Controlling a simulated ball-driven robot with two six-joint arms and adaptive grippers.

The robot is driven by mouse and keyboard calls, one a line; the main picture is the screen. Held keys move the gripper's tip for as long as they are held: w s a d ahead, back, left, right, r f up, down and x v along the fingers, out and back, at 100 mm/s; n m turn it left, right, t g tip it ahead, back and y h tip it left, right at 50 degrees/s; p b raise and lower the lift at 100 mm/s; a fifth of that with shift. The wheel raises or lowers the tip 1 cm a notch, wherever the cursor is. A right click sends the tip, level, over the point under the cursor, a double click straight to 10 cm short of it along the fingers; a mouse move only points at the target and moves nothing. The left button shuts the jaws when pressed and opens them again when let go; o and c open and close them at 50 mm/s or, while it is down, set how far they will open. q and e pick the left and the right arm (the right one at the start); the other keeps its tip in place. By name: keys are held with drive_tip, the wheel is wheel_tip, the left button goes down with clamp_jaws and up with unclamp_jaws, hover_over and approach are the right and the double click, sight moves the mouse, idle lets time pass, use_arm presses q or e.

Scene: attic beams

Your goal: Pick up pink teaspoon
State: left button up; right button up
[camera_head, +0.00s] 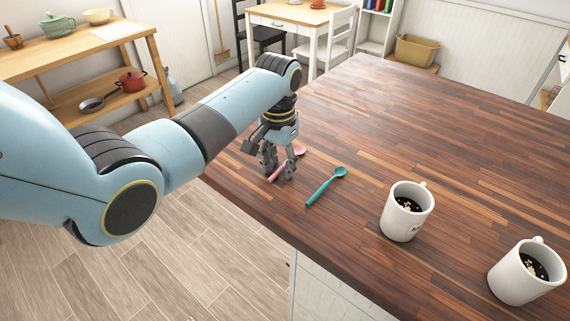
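A pink teaspoon (300,151) lies on the dark wooden counter near its left edge. My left gripper (279,174) points down right over it, and its fingers hide part of the handle. The fingers look spread apart on either side of the handle, low over the counter; I cannot tell whether they touch the spoon. My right gripper is out of view.
A teal teaspoon (326,186) lies just right of the gripper. Two white mugs with dark contents, a nearer one (514,279) and another (401,221), stand to the right. The wooden counter (440,130) is clear toward the back.

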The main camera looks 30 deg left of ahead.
use_arm(q)
clamp_jaws()
drive_tip(key=shift+r, duration=0.45)
drive_tip(key=r, duration=0.2)
drive_tip(key=d+r, duration=0.1)
drive_tip(key=shift+s+d+r, duration=0.1)
drive_tip(key=shift+d+r, duration=0.05)
drive_tip(key=shift+r, duration=0.2)
drive_tip(key=s+d+r+b, duration=0.1)
drive_tip(key=s+d+r, duration=0.1)
drive_tip(key=d+r, duration=0.4)
drive_tip(key=d, duration=0.4)
drive_tip(key=shift+s+r+b, duration=0.2)
drive_tip(key=shift+s+b, duration=0.1)
